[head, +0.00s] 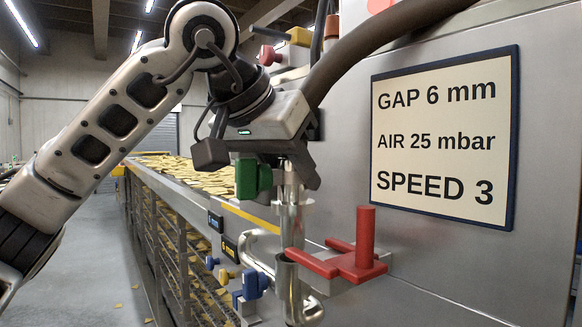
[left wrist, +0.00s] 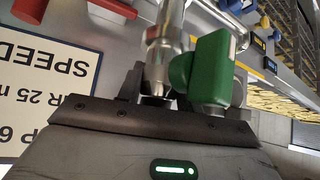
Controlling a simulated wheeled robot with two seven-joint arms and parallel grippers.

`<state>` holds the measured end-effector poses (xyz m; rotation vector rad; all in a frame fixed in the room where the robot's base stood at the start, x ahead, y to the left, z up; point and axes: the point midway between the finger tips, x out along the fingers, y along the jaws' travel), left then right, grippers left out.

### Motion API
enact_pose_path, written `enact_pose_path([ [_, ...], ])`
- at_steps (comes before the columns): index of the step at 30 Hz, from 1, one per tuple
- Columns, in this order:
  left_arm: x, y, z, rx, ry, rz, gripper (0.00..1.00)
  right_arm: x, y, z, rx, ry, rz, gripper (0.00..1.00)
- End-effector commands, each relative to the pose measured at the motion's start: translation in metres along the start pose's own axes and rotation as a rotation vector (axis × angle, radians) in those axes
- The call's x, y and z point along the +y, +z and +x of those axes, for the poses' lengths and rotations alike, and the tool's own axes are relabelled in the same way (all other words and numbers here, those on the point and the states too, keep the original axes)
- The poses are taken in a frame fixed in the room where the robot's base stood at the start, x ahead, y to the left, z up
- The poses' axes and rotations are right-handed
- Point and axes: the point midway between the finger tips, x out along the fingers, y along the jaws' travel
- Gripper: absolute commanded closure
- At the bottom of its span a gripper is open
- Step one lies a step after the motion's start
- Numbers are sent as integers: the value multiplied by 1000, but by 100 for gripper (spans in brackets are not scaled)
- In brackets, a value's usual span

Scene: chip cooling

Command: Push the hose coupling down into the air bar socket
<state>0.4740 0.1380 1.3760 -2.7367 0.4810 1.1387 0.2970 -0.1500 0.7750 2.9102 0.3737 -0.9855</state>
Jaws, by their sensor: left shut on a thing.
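The metal hose coupling (head: 291,222) hangs upright under my left gripper (head: 287,165), which is shut on it. In the left wrist view the coupling (left wrist: 158,68) shows between the dark jaws of my left gripper (left wrist: 152,88). A green handle (head: 253,179) sits beside the coupling; it also shows in the left wrist view (left wrist: 205,70). The air bar socket (head: 288,290) is an upright metal tube below the coupling. The coupling's lower end is at the socket's mouth; I cannot tell whether it is inside. My right gripper is not in view.
A red forked part (head: 345,262) with an upright post stands right of the socket. A thick dark hose (head: 365,45) runs up right. Blue knobs (head: 252,285) sit left of the socket. A sign (head: 443,140) is on the steel wall. A chip-covered conveyor (head: 195,175) runs behind.

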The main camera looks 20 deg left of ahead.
Motion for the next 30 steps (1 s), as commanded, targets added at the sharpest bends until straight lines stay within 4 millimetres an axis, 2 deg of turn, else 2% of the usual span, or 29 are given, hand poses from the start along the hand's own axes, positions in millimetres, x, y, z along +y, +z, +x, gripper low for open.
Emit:
enact_pose_path([
  [30,0,12,12,3,0,0,98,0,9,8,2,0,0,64],
])
